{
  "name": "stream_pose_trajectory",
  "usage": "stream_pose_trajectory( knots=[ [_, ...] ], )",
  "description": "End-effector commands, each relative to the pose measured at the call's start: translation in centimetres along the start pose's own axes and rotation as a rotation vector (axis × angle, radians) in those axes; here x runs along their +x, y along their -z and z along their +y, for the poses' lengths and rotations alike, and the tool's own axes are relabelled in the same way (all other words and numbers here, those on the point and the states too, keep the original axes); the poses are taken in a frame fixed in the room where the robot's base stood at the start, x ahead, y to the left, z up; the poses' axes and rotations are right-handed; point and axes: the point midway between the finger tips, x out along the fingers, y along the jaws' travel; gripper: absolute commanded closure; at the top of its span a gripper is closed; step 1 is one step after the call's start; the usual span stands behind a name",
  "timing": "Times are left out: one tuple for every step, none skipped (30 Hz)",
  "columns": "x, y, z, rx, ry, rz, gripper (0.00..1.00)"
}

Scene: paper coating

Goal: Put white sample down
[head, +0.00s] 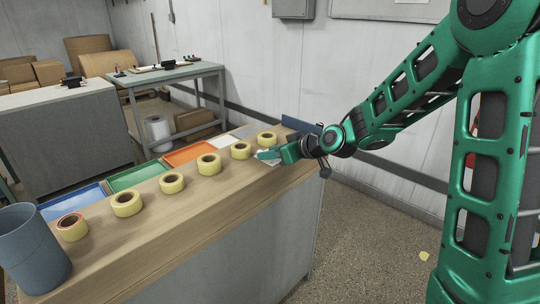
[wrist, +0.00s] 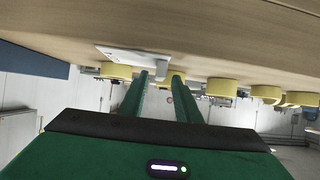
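A flat white sample (wrist: 125,54) lies on the wooden tabletop in the wrist view, which sees the scene upside down. A small pale block-like part (wrist: 162,68) shows at its edge, near my fingertips. In the head view only slivers of white show by my gripper (head: 268,154), at the far right end of the table. My green fingers (wrist: 160,76) are apart in the wrist view, with a visible gap between them. They do not appear closed on the sample, though the tips overlap its edge in the picture.
Several yellow tape rolls (head: 209,164) stand in a row along the wooden counter (head: 150,222). Coloured trays, blue, green (head: 137,176), orange (head: 188,153) and pale, lie behind them. A grey-blue bin (head: 30,250) stands at the near left. A dark blue panel (head: 300,126) is at the far end.

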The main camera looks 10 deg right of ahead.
Motion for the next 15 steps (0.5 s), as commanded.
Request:
stream_pose_trajectory(
  knots=[
    [-0.5,0.0,0.1,0.000,-0.002,0.000,0.70],
    [-0.9,0.0,0.1,-0.001,-0.002,0.001,0.70],
    [-1.4,0.1,0.1,-0.001,-0.003,0.002,0.70],
    [-1.9,0.1,0.1,-0.001,-0.004,0.001,0.70],
    [-2.5,0.0,0.1,0.000,-0.005,0.001,0.70],
    [-3.2,0.0,0.1,0.000,-0.005,0.002,0.70],
    [-3.8,0.1,0.2,0.000,-0.005,0.001,0.70],
    [-4.5,0.1,0.1,0.000,-0.006,0.002,0.70],
    [-5.3,0.0,0.1,0.000,-0.005,0.002,0.70],
    [-5.9,0.1,0.1,-0.001,-0.006,0.002,0.70],
    [-6.5,0.0,0.2,-0.001,-0.006,0.002,0.70],
    [-7.2,0.1,0.1,-0.001,-0.005,0.002,0.70],
    [-7.8,0.0,0.1,0.000,-0.005,0.001,0.70],
    [-8.3,0.0,0.1,0.000,-0.005,0.002,0.70],
    [-8.9,0.1,0.1,0.000,-0.005,0.002,0.70]
  ],
)
